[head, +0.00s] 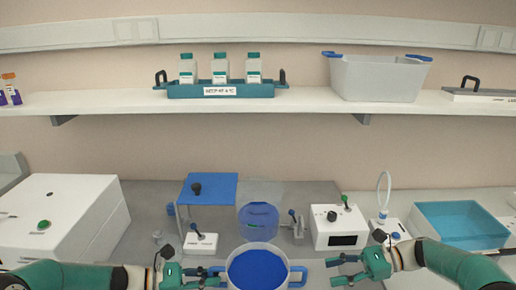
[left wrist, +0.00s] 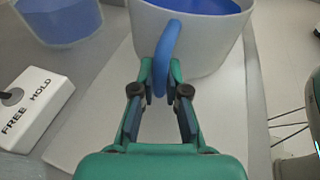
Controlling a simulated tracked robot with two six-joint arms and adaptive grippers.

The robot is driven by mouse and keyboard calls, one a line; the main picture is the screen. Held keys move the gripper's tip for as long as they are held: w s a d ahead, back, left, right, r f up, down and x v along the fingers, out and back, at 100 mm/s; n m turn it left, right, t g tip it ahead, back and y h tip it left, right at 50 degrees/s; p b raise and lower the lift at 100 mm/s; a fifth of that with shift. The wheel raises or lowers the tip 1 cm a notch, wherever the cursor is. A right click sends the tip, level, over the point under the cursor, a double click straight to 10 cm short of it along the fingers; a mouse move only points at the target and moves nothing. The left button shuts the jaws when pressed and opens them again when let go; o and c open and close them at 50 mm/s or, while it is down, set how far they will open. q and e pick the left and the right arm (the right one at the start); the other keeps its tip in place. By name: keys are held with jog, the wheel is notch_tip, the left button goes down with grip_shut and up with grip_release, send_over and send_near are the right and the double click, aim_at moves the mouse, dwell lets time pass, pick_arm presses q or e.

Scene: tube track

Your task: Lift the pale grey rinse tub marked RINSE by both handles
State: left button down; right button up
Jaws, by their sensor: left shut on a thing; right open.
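A round pale grey tub (head: 257,246) with blue liquid in it stands at the front middle of the bench, with a blue handle on each side. No RINSE marking shows. My left gripper (head: 216,277) is shut on the tub's left handle; in the left wrist view the fingers close around the blue handle (left wrist: 168,42) at the tub wall (left wrist: 207,45). My right gripper (head: 335,270) is open and empty, to the right of and apart from the right handle (head: 299,275). The tub appears upright; in the left wrist view its base looks low over a pale surface.
A clear vessel of blue liquid (head: 259,221) stands close behind the tub. A FREE/HOLD switch box (left wrist: 30,110) is left of the tub. A control box (head: 340,228) and a teal basin (head: 460,226) are to the right. A grey crate (head: 376,80) sits on the shelf.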

aim_at(305, 283)
jog(key=shift+x, duration=4.05)
grip_shut()
jog(key=shift+r, duration=0.25)
pick_arm(q)
jog(key=shift+r+p, duration=0.15)
jog(key=shift+p, duration=0.45)
pick_arm(e)
jog(key=shift+r, duration=0.15)
pick_arm(q)
jog(key=shift+p, duration=0.55)
pick_arm(e)
jog(key=shift+f, duration=0.2)
pick_arm(q)
jog(key=shift+p, duration=0.55)
pick_arm(e)
jog(key=shift+r, duration=0.15)
